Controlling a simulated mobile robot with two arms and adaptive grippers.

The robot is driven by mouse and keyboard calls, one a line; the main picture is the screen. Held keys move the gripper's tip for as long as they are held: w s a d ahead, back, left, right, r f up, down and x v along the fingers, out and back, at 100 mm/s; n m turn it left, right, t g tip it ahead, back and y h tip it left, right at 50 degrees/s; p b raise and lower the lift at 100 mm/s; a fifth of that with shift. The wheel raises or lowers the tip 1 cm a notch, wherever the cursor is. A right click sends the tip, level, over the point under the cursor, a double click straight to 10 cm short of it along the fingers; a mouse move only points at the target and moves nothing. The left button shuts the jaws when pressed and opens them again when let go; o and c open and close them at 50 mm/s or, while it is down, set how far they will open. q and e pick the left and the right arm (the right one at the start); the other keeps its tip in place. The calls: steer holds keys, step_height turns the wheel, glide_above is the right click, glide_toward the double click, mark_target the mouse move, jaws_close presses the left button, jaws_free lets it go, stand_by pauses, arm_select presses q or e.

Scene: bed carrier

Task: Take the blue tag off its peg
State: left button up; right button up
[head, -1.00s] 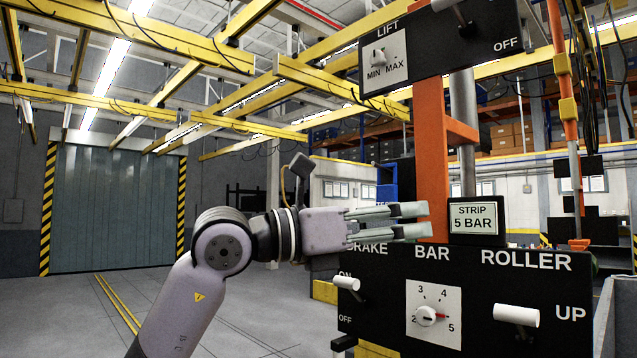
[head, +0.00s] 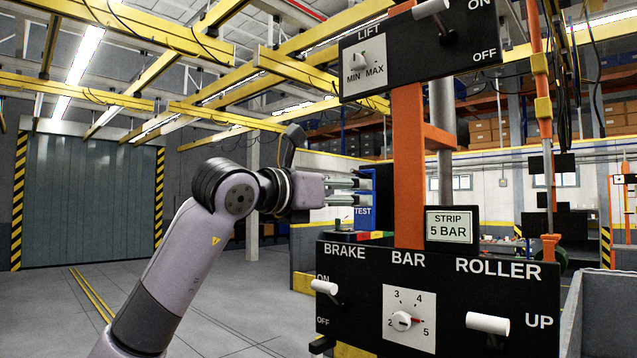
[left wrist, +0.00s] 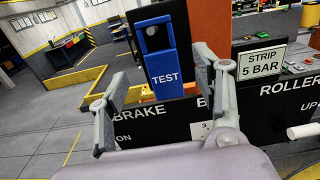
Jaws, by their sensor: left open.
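The blue tag (left wrist: 163,66), marked TEST, hangs upright beside the orange post in the left wrist view. In the head view the tag (head: 364,212) is partly covered by my left gripper (head: 356,190). That gripper is open and empty, its fingers pointing right toward the tag. In the left wrist view my left gripper (left wrist: 162,66) has one finger on each side of the tag in the picture. The tag looks beyond the fingertips; contact cannot be told.
The black control panel (head: 450,290) with white knobs stands below and in front. The LIFT panel (head: 420,48) is above, on the orange post (head: 408,150). A STRIP 5 BAR sign (head: 449,228) stands on the lower panel. The floor at left is clear.

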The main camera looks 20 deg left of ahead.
mark_target(363, 194)
arm_select(q)
steer(key=p+x, duration=0.2)
steer(key=x, duration=0.4)
steer(key=shift+w+d, duration=0.15)
steer(key=shift+w, duration=0.2)
steer(key=shift+c, duration=0.4)
jaws_close()
stand_by(0.5)
